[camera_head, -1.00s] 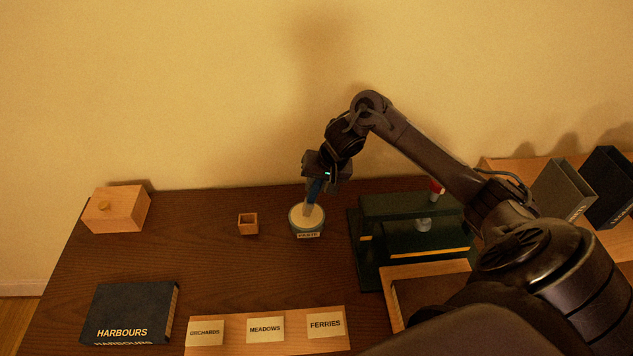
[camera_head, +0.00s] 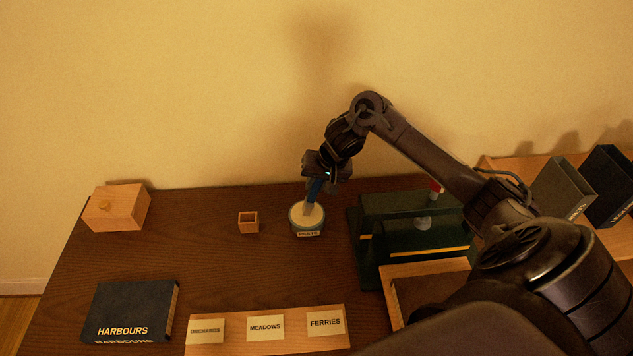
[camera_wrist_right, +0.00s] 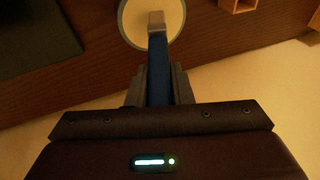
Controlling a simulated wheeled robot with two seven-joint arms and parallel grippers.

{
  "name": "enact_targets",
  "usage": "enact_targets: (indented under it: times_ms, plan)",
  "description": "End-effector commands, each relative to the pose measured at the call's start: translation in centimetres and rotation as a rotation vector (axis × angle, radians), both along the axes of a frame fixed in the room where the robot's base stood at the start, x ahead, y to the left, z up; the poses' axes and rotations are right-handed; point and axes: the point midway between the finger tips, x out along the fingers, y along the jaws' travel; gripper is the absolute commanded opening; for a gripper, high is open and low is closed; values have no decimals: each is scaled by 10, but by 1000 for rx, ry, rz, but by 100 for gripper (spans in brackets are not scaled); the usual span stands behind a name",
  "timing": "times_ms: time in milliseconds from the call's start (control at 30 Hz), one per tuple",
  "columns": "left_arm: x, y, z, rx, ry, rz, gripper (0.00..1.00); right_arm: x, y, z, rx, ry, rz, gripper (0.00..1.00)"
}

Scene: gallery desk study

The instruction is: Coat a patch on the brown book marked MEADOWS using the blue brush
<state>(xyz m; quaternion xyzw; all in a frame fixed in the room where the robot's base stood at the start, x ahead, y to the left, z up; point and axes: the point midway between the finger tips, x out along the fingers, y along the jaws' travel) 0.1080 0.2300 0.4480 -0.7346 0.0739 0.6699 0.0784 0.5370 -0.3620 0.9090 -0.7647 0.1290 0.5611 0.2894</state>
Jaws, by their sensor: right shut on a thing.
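My right gripper (camera_head: 317,181) is shut on the blue brush (camera_head: 314,190), above the paste pot (camera_head: 294,222). The brush points down, and its pale lower end is over or in the cream paste (camera_head: 316,219); I cannot tell how deep. The right wrist view shows the blue handle (camera_wrist_right: 158,75) between my fingers and the brush's end against the pale round of the pot (camera_wrist_right: 133,24). A brown panel, perhaps the book (camera_head: 430,292), lies in a wooden frame at the right, partly hidden by my right arm; no title shows on it. My left gripper is out of view.
A card reading MEADOWS (camera_head: 265,327) sits between two other cards on a wooden strip. A dark HARBOURS book (camera_head: 130,310) lies front left. A small open wooden box (camera_head: 248,223), a lidded wooden box (camera_head: 117,208) and a green stand (camera_head: 385,250) flank the pot.

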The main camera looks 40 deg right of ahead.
Motion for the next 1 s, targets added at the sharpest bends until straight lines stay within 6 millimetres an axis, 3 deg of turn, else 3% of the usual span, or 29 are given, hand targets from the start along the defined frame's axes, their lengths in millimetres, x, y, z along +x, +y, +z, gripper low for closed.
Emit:
enact_targets:
  times_ms: [1000]
  plan:
    - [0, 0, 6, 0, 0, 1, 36, -1, 0, -1, 0, 2, 1, 0]
